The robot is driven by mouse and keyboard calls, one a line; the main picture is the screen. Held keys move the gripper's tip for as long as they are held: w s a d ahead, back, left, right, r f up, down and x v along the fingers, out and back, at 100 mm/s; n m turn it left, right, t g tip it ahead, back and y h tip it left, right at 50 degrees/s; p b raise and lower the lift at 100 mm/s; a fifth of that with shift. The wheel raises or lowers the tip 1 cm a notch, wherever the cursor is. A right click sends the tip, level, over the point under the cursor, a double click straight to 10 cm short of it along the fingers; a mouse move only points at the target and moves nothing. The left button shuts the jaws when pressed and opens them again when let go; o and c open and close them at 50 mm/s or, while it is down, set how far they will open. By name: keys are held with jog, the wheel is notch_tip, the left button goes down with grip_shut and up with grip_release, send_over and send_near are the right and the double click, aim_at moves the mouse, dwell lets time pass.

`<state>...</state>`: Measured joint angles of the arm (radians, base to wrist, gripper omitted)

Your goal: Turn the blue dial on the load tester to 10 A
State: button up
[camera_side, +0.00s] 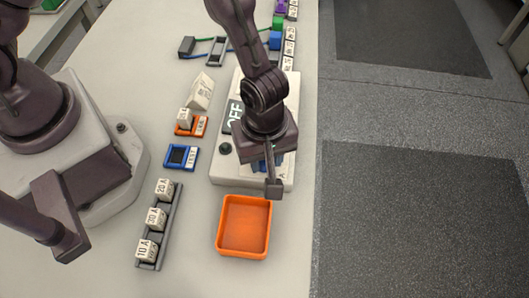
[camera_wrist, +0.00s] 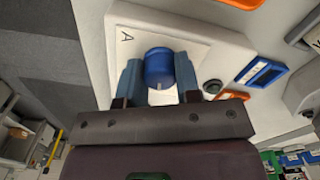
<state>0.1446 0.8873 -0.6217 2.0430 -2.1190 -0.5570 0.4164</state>
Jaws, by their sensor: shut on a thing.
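The load tester is a white box (camera_side: 224,172) in the middle of the table in the side view, with a dark display (camera_side: 235,113) reading "OFF". My gripper (camera_side: 268,172) is over its near end and hides most of the dial area there. In the wrist view the blue dial (camera_wrist: 159,64) stands on a white plate (camera_wrist: 196,48) marked "A". My gripper (camera_wrist: 158,82) has one finger on each side of the dial and is shut on it. The dial's pointer and the scale numbers cannot be made out.
An orange tray (camera_side: 222,246) sits just in front of the tester. A grey rack (camera_side: 172,222) with labelled blocks, a blue "TEST" holder (camera_side: 181,158) and an orange holder (camera_side: 201,126) lie left. A black knob (camera_side: 225,148) is on the tester. The table edge is right.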

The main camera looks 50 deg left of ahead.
jog(key=n, duration=0.5)
jog(key=shift+n, duration=0.3)
jog(key=n, duration=0.4)
jog(key=shift+n, duration=0.4)
jog(key=o, duration=0.9)
jog(key=shift+o, duration=0.2)
notch_tip(320, 180, up, 13)
